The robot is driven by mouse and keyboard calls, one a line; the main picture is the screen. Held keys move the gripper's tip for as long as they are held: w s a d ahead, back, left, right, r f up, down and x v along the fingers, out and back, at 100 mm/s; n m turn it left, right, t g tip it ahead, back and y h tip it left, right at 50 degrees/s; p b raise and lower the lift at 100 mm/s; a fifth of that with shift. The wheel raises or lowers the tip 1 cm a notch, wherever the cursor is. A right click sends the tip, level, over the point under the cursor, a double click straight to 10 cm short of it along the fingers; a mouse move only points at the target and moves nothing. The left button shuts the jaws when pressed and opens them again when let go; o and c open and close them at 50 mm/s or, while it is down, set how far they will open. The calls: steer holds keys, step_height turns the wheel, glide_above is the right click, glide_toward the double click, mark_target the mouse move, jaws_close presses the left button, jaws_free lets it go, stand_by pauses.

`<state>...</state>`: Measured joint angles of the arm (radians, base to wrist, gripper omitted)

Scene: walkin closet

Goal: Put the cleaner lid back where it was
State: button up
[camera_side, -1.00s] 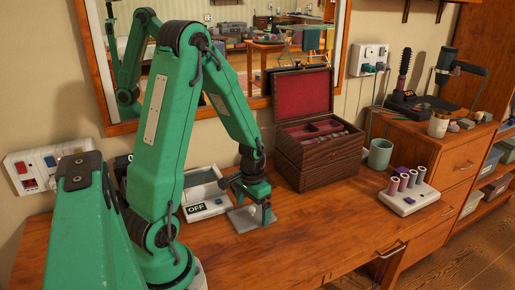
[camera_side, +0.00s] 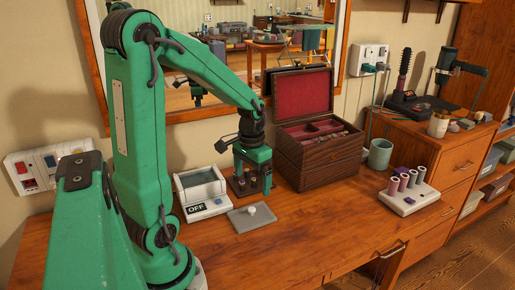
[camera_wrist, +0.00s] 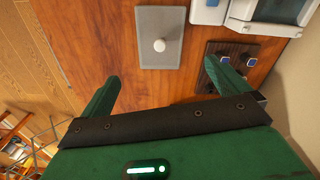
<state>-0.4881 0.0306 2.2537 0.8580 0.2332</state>
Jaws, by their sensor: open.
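The cleaner lid is a flat grey plate with a round pale knob (camera_side: 237,221); it lies flat on the wooden top in front of the cleaner. It also shows in the wrist view (camera_wrist: 150,22), beyond my fingers. The cleaner (camera_side: 193,208) is a white box with an "OFF" label and an uncovered grey basin; part of it shows at the wrist view's top right (camera_wrist: 283,14). My gripper (camera_side: 253,190) is open and empty, behind the lid and apart from it. In the wrist view its fingers (camera_wrist: 160,90) spread with bare wood between them.
A small dark stand with blue-topped pegs (camera_wrist: 243,50) is close by my right-hand finger in the wrist view. A wooden jewellery box (camera_side: 325,165) with its lid up stands right of my gripper. A roller set (camera_side: 408,200) and a green cup (camera_side: 380,154) stand farther right. The front wood is clear.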

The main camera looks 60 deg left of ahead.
steer(key=shift+r, duration=0.3)
steer(key=shift+d, duration=0.1)
stand_by(0.3)
steer(key=s+d+r+m+t, duration=0.1)
steer(key=s+d+r+t, duration=0.1)
steer(key=d+r, duration=0.3)
steer(key=s+d+r+m+t, duration=0.2)
steer(key=d+r, duration=0.4)
steer(key=d, duration=0.3)
steer(key=shift+s+d+r+t, duration=0.3)
steer(key=shift+s+t, duration=0.45)
steer(key=shift+t, duration=0.05)
